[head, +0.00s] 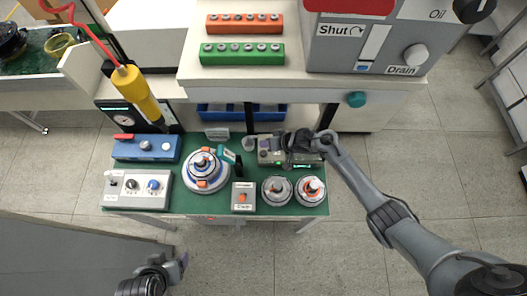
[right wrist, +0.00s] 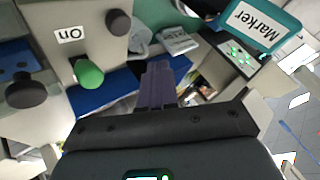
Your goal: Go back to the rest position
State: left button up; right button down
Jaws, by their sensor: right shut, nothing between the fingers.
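My right gripper (head: 288,163) is over the right back part of the green work table (head: 222,205), above a grey box with knobs (head: 268,152). In the right wrist view its two fingers (right wrist: 158,85) are pressed together with nothing between them. A green knob (right wrist: 88,73) and an "On" label (right wrist: 71,35) show beyond them on the left, apart from the fingers. My left gripper (head: 178,268) is low at the left, off the table's front edge; its fingers are too small to tell open from shut.
On the table are a hub motor part with orange pieces (head: 203,170), a box with an orange switch (head: 243,197), two round parts (head: 277,190) (head: 311,190), a blue box (head: 146,148) and a white control box (head: 137,188). A shelf (head: 200,88) stands behind. The floor in front is clear.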

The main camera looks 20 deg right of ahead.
jog(key=shift+s, duration=0.1)
dwell(0.5)
jog(key=shift+s+a, duration=0.15)
jog(key=shift+s, duration=0.1)
jog(key=s+d+r+g+h, duration=0.1)
jog(key=s+r+h, duration=0.1)
jog(key=s+r, duration=0.3)
jog(key=s+d+r+n+g+h, duration=0.1)
jog(key=s+r, duration=0.4)
jog(key=s, duration=0.9)
jog(key=s+d+r+n+g+h+p, duration=0.1)
jog(key=s+r, duration=0.4)
jog(key=s, duration=0.5)
jog(key=shift+s+d+h, duration=0.15)
jog(key=shift+d+h, duration=0.45)
jog(key=shift+h, duration=0.5)
jog(key=shift+r, duration=0.1)
